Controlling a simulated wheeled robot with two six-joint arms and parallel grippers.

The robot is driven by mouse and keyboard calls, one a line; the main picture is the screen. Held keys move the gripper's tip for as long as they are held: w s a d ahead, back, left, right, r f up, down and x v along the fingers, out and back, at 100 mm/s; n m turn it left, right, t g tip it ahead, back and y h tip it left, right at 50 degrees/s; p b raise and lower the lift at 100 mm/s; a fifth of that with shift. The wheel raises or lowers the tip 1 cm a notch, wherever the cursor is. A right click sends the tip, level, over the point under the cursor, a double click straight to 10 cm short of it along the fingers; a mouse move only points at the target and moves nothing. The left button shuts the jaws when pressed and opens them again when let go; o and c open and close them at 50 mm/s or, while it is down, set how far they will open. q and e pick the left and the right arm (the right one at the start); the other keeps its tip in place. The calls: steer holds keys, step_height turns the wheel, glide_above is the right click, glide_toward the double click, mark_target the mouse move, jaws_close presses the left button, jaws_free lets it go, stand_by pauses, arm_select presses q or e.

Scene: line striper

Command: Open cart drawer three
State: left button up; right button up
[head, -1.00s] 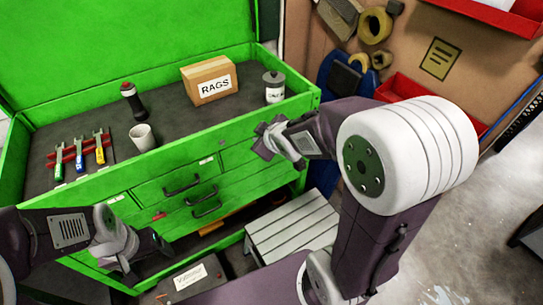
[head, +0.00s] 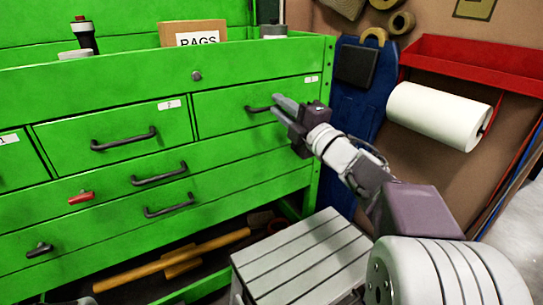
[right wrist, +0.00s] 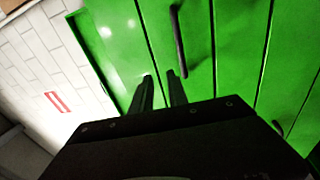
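The green tool cart (head: 60,80) fills the left and middle of the head view. Its upper right drawer (head: 228,112), right of the drawer labelled 2, appears closed; its own label (head: 311,79) is too small to read surely. The drawer's dark bar handle (head: 259,109) shows at its middle, and also in the right wrist view (right wrist: 179,42). My right gripper (head: 276,106) is at the handle's right end. In the right wrist view its fingers (right wrist: 162,86) are apart with nothing between them, and the handle lies beyond the tips. My left gripper is out of view.
Drawer 2 (head: 110,139) and lower drawers with dark handles (head: 160,174) are closed. A red latch (head: 81,197) sits on the front. A grey slatted step (head: 305,258) stands below my right arm. A paper roll (head: 438,115) hangs at the right.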

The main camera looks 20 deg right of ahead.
step_height(320, 180, down, 5)
steer(key=d+h+b, duration=0.1)
steer(key=d+b, duration=0.1)
steer(key=b, duration=0.1)
steer(key=x, duration=0.2)
steer(key=b+x, duration=0.1)
steer(key=x, duration=0.2)
steer(key=b+x, duration=0.1)
steer(key=x, duration=0.2)
steer(key=shift+w+r, duration=0.15)
steer(key=shift+r, duration=0.15)
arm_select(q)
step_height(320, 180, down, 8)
arm_select(e)
jaws_close()
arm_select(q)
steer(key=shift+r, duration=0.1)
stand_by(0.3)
